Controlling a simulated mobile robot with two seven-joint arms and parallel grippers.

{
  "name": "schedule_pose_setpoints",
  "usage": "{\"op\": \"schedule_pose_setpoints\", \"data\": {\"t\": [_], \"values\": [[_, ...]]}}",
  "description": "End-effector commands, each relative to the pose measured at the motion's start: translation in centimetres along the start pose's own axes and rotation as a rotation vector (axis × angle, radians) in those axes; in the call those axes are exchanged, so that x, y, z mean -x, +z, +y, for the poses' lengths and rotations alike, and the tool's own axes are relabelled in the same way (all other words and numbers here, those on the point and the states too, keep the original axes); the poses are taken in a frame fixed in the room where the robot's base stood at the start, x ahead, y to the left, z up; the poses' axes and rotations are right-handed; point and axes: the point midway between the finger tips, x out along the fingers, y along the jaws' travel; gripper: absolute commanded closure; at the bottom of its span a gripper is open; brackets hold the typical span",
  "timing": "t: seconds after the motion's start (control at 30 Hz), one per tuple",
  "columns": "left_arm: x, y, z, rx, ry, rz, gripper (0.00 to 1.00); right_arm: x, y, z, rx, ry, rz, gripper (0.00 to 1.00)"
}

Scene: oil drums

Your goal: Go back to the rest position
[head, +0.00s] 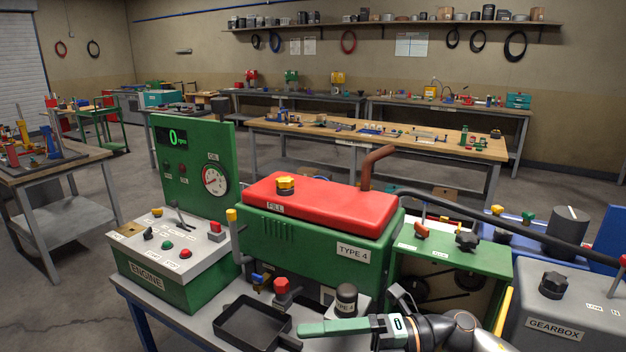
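My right gripper (376,325) is low in the head view, right of centre, with its arm coming in from the bottom right. My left gripper is not in view.
The green engine with its red cover (322,203) stands just behind. A control box labelled ENGINE (165,270) is at left, and a grey GEARBOX unit (560,318) at right. A black hose (500,220) runs across the right side. Open floor lies at far left.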

Motion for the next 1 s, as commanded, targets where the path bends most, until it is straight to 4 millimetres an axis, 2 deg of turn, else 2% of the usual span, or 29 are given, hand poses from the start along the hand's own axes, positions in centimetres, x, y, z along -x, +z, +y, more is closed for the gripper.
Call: {"op": "schedule_pose_setpoints", "data": {"t": [0.1, 0.27, 0.37, 0.47, 0.53, 0.67, 0.77, 0.8, 0.9, 1.0], "values": [[0.0, 0.1, 0.0, 0.000, 0.000, -0.001, 0.16, -1.1, 0.4, -0.2, -0.173, 0.195, -0.155, 0.05], [0.0, 0.1, 0.0, 0.000, 0.000, -0.002, 0.16, -0.1, 1.9, -2.2, -0.438, 0.405, -0.404, 0.05], [0.0, 0.1, 0.0, 0.000, 0.000, -0.002, 0.16, 1.6, 2.4, -5.0, -0.624, 0.505, -0.574, 0.05], [0.0, 0.1, 0.0, 0.000, 0.000, -0.002, 0.16, 3.8, 2.1, -8.9, -0.822, 0.580, -0.752, 0.05], [0.0, 0.1, 0.0, 0.000, 0.000, -0.003, 0.16, 5.4, 1.2, -12.2, -0.968, 0.618, -0.879, 0.05], [0.0, 0.1, 0.0, 0.000, 0.000, -0.003, 0.16, 8.5, -2.3, -19.0, -1.249, 0.655, -1.118, 0.05], [0.0, 0.1, 0.0, 0.000, 0.000, -0.003, 0.16, 10.7, -6.8, -24.2, -1.466, 0.655, -1.297, 0.05], [0.0, 0.1, 0.0, 0.000, 0.000, -0.003, 0.16, 11.3, -8.8, -26.1, -1.546, 0.648, -1.362, 0.05], [0.1, 0.1, 0.0, 0.000, 0.000, -0.003, 0.16, 12.6, -13.4, -29.5, -1.713, 0.626, -1.493, 0.05], [0.1, 0.2, 0.0, 0.000, 0.000, -0.003, 0.16, 13.2, -17.0, -31.4, -1.827, 0.604, -1.578, 0.05]]}}
